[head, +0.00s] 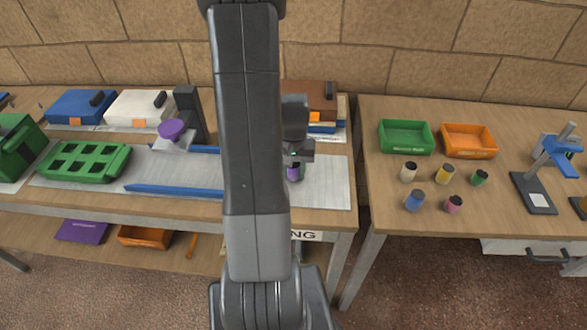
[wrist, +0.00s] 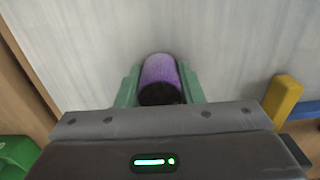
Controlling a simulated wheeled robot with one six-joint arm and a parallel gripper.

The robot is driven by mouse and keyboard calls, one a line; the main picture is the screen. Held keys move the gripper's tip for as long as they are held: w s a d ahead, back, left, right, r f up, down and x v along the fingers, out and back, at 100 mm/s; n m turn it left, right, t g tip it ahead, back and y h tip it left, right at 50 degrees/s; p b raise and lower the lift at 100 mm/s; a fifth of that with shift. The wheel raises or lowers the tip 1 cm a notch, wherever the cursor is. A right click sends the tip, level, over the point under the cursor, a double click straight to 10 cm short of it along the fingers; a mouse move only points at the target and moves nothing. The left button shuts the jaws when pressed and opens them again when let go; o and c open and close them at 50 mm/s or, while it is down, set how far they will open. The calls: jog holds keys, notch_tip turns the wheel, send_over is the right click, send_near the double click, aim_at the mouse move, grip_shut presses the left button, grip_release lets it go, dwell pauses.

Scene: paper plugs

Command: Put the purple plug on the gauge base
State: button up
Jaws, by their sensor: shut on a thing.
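The purple plug (wrist: 160,75) is a short cylinder with a dark end, held between the two green fingers of my gripper (wrist: 158,88) in the wrist view. In the head view my gripper (head: 297,164) is over the right part of the grey mat, and a bit of the purple plug (head: 293,173) shows below it. I cannot tell whether the plug touches the mat. A grey fixture with a dark upright post and a purple disc (head: 172,130) stands left of my arm. A dark stand with a white square (head: 539,200) is on the right table. I cannot tell which is the gauge base.
Blue rails (head: 170,191) lie on the mat (head: 330,180), partly behind my arm. A green block with square holes (head: 85,161) is at left. The right table holds a green tray (head: 405,136), an orange tray (head: 468,140) and several small plugs (head: 443,175). A gap separates the tables.

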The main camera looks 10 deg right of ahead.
jog(key=shift+f, duration=0.25)
jog(key=o, duration=1)
jog(key=shift+r, duration=0.1)
